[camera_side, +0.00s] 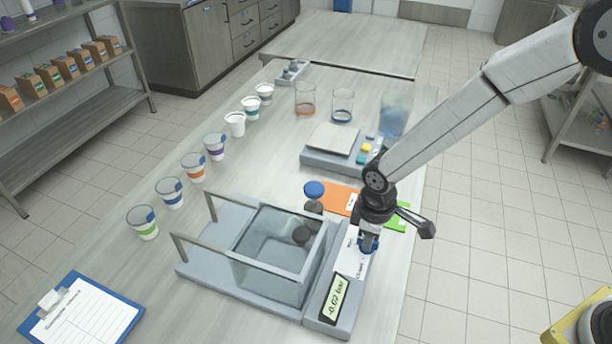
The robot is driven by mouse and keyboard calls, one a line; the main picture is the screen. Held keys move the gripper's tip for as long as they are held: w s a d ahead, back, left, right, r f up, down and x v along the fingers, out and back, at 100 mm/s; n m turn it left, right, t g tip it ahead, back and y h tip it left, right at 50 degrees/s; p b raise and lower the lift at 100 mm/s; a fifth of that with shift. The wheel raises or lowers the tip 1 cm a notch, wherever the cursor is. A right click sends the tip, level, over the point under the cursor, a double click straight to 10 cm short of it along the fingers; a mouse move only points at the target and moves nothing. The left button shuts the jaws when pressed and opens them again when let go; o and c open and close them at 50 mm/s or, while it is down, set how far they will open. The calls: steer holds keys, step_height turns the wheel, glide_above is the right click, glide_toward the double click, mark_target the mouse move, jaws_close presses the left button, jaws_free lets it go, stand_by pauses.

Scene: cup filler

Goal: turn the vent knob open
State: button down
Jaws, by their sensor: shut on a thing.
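The vent knob (361,246) is a small blue part on the white label plate of the vacuum unit's right-hand panel, mostly hidden by my gripper. My gripper (368,247) points down over it and is shut on it. The plate (352,262) carries printed words too small to read with certainty. In front of it, a display (336,300) reads about -0.02 bar. The clear chamber (272,262) stands left of the panel, with a dark round thing inside near its back right corner.
A blue round cap (314,189) on dark parts stands behind the chamber. Orange (340,196) and green (396,222) cards lie behind my gripper. A scale (335,145) stands farther back. Several cups line the left, and a clipboard (80,312) lies front left.

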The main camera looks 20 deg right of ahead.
steer(key=c, duration=0.6)
jaws_free()
steer(key=shift+c, duration=0.2)
steer(key=shift+r, duration=0.15)
steer(key=shift+r, duration=3.8)
steer(key=s+d+r+m+t, duration=0.1)
steer(key=s+d+m, duration=0.3)
steer(key=d, duration=0.5)
steer(key=s+d+r+m+t, duration=0.1)
steer(key=s+d+m, duration=0.3)
steer(key=d, duration=0.4)
steer(key=shift+s+d+r+m+t, duration=0.3)
steer(key=shift+s+d+r+m, duration=0.1)
steer(key=shift+s, duration=0.35)
